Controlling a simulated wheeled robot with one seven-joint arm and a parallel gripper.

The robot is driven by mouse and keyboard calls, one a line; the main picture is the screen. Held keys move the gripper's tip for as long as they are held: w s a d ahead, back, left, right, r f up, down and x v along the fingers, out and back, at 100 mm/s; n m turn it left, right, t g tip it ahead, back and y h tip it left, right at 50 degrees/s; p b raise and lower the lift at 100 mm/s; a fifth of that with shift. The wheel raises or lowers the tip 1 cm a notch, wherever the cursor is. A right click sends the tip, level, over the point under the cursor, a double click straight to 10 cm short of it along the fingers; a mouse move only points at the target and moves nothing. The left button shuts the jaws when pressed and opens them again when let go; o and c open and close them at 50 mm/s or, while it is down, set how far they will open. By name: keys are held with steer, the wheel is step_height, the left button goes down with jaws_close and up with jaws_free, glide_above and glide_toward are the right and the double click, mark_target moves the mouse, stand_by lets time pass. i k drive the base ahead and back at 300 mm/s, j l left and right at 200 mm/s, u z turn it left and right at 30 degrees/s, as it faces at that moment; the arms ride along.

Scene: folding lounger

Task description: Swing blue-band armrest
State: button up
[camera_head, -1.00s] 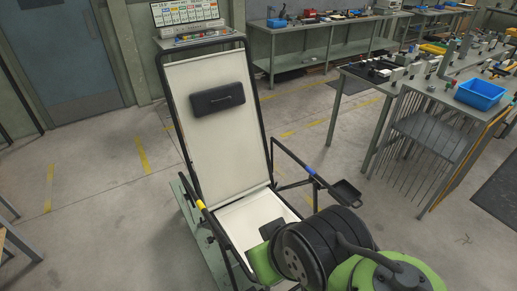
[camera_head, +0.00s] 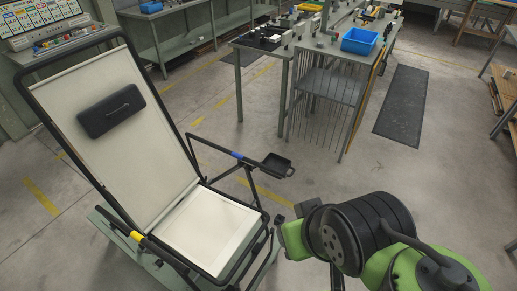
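The folding lounger has a dark frame with a cream backrest (camera_head: 120,150) and cream seat (camera_head: 207,229), standing at the left. Its blue-band armrest (camera_head: 215,144) is a dark bar on the seat's right side. The blue band (camera_head: 237,155) is near its middle, and a small black tray (camera_head: 277,165) is at its outer end. The yellow-band armrest (camera_head: 150,246) is on the near left side. My arm comes in from the lower right. Dark parts at its end, seemingly my gripper (camera_head: 281,220), are right of the seat and apart from the blue-band armrest. The fingers are not clear.
A black headrest cushion (camera_head: 111,110) is on the backrest. A workbench (camera_head: 270,49) with a blue bin (camera_head: 359,41) and a wire rack (camera_head: 325,95) stands behind. A dark mat (camera_head: 402,105) lies on the floor. Floor right of the armrest is clear.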

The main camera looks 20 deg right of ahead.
mark_target(236, 155)
steer(key=i+l, duration=0.35)
steer(key=l, duration=0.15)
steer(key=i+l+u, duration=0.15)
steer(key=i+l, duration=0.15)
steer(key=l, duration=0.15)
